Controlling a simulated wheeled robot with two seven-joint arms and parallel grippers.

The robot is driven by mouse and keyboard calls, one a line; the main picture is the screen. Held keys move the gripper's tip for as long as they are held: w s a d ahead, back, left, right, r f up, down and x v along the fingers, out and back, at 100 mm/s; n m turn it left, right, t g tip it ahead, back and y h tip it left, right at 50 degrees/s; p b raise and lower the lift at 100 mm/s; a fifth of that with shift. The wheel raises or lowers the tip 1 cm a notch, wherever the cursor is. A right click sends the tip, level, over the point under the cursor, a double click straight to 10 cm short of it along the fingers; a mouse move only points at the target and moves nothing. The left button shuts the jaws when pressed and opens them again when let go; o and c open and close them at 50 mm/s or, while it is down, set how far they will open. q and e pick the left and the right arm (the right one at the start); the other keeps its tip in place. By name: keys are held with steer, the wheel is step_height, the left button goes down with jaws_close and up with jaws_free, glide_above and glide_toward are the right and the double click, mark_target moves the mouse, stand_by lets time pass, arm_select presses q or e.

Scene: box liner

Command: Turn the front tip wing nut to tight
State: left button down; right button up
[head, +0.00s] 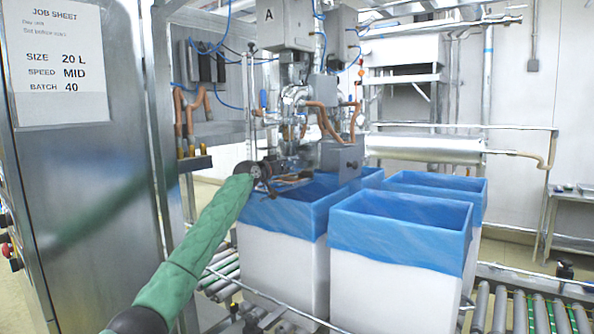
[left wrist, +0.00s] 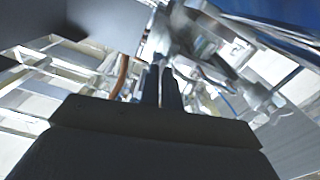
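My left gripper (head: 289,181) reaches in from the left at the end of a green-sleeved arm. It is beside the machine's metal head (head: 297,110), just above the rim of the front left blue-lined box (head: 284,215). In the left wrist view, my left fingers (left wrist: 162,86) are close together with a narrow pale gap between them, pointing at blurred shiny metal parts (left wrist: 185,45). I cannot make out the front tip wing nut in either view; whether the fingers touch or hold it is unclear. My right gripper is out of view.
More blue-lined white boxes stand close by, one at front right (head: 400,235). Conveyor rollers (head: 540,312) run below. A steel cabinet with a job sheet (head: 62,60) stands at left. Copper pipes (head: 190,115) and blue hoses hang around the machine.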

arm_select(q)
steer(key=shift+r+m+b, duration=0.25)
steer(key=shift+m+b, duration=0.25)
steer(key=shift+m, duration=0.6)
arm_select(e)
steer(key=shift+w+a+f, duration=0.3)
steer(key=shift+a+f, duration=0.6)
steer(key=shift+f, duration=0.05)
arm_select(q)
steer(key=c, duration=1.6)
jaws_free()
steer(key=shift+s, duration=0.1)
steer(key=shift+f, duration=0.15)
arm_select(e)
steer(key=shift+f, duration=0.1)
